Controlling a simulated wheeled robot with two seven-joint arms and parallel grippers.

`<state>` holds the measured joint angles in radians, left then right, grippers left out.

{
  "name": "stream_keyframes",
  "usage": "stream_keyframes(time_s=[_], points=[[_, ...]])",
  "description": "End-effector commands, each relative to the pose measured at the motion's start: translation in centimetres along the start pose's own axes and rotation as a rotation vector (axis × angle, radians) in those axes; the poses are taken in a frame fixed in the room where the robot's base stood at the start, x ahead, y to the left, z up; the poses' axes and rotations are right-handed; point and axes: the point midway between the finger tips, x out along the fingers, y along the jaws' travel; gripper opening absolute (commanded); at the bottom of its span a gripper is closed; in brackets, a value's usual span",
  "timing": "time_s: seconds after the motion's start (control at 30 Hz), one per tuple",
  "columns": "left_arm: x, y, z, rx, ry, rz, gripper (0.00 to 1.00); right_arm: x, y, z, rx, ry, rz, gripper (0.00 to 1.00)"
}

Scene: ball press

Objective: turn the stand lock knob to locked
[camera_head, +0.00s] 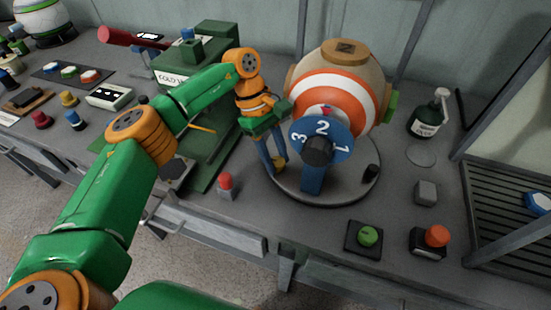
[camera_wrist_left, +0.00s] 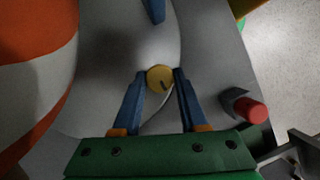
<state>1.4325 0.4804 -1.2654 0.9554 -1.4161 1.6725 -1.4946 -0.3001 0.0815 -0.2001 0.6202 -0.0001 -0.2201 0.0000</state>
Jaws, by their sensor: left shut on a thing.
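The stand lock knob is a small yellow knob (camera_wrist_left: 160,78) at the edge of the round grey stand base (camera_wrist_left: 95,100). In the head view the knob (camera_head: 279,163) shows at the left side of the base, partly covered by the fingers. A dark mark shows on its face in the left wrist view. My left gripper (camera_head: 274,168) points down with its blue fingers shut on the knob, one finger on each side in the left wrist view (camera_wrist_left: 158,82). My right gripper is in neither view.
The striped ball (camera_head: 338,85) stands on the base behind a blue numbered dial (camera_head: 323,128). A red-topped button (camera_head: 225,185) is close left of the base. A green button (camera_head: 367,235) and an orange button (camera_head: 437,236) lie at the front right. A pump bottle (camera_head: 425,121) stands at right.

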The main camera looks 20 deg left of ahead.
Motion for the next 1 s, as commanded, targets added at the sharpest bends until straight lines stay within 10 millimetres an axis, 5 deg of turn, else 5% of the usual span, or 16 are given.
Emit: stream_keyframes(time_s=[0.5,0.53,0.63,1.0], points=[[-0.1,0.0,0.0,0.016,0.001,-0.005,0.0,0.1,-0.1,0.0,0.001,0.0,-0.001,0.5],[-0.1,0.0,0.0,0.016,0.001,-0.005,0.47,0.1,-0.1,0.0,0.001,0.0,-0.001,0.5],[-0.1,0.0,0.0,0.016,0.001,-0.005,0.72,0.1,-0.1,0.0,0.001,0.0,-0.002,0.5],[-1.0,0.1,-0.1,0.014,0.002,-0.003,0.72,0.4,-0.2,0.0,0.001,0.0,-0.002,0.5]])
